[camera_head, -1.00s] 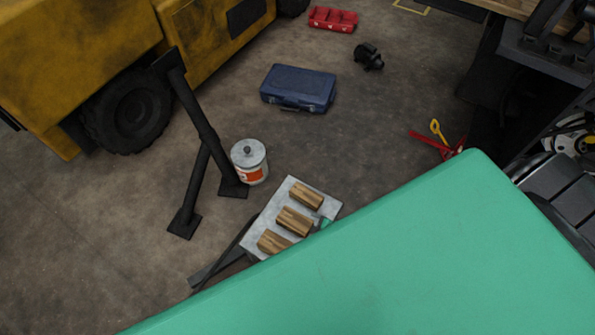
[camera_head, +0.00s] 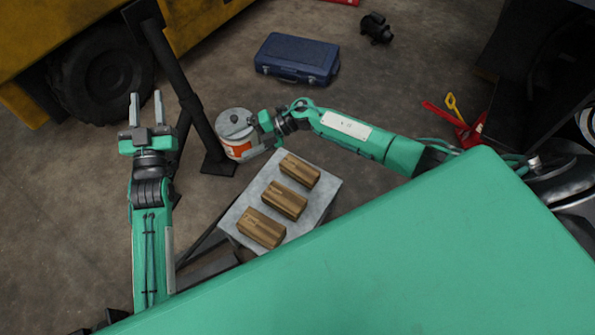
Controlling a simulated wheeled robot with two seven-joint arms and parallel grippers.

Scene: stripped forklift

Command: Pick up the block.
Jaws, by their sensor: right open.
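Three brown wooden blocks lie in a row on a grey slab: a far block (camera_head: 300,170), a middle block (camera_head: 285,200) and a near block (camera_head: 261,228). The bare top of the grey slab (camera_head: 323,187) shows around them. My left gripper (camera_head: 147,106) is open and empty, fingers pointing up the picture, well left of the slab. My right gripper (camera_head: 256,140) is open above and left of the far block, overlapping the bucket in the picture. Its fingers are partly hard to make out, and I cannot tell whether it touches the bucket.
A white and orange lidded bucket (camera_head: 236,132) stands beyond the slab. A black steel frame (camera_head: 182,75) stands left of it. A blue case (camera_head: 297,58), a black motor-like part (camera_head: 376,28) and red and yellow tools (camera_head: 460,122) lie on the floor. A yellow forklift (camera_head: 50,35) is upper left.

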